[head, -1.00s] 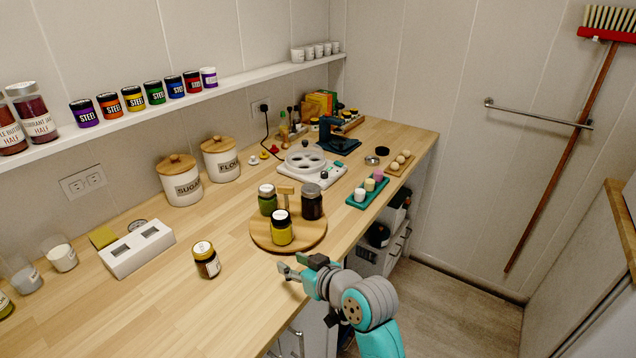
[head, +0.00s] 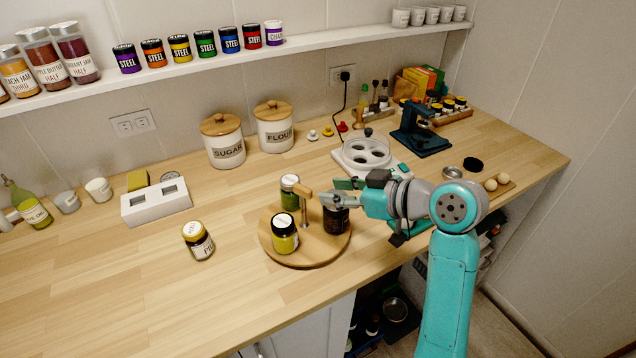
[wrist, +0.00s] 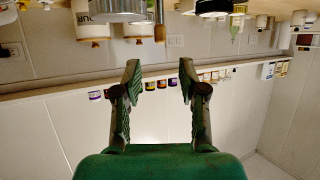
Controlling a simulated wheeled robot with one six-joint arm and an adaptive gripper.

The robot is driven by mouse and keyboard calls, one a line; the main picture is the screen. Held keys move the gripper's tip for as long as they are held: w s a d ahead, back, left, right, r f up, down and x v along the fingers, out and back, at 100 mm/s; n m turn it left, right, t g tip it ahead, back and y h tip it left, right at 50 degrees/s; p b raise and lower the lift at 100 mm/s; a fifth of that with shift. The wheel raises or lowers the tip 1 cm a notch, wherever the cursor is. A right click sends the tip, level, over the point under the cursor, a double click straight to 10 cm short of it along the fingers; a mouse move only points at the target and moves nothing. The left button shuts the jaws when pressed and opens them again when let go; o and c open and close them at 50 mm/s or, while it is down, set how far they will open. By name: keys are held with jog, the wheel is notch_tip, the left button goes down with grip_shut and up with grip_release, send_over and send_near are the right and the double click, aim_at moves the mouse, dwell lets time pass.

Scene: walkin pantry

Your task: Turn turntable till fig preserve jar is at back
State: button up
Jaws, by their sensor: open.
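The round wooden turntable (head: 300,257) sits on the counter and carries three jars. A green jar (head: 289,197) stands at its back left, a yellow jar (head: 284,238) at its front left, and a dark jar (head: 336,222) at its right. I cannot read which label says fig preserve. An upright handle with a wooden grip (head: 303,192) rises between the jars. My gripper (head: 333,191) is open and empty, over the right side of the turntable, close above the dark jar and right of the handle. The wrist view, upside down, shows my spread gripper fingers (wrist: 160,80) with nothing between them.
A loose jar (head: 198,241) stands left of the turntable. Sugar (head: 222,142) and flour (head: 274,127) canisters stand behind. A white egg-cooker-like appliance (head: 366,153) is at the back right.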

aim_at(305, 188)
jog(key=x, duration=0.9)
jog(key=shift+a, duration=0.2)
grip_shut()
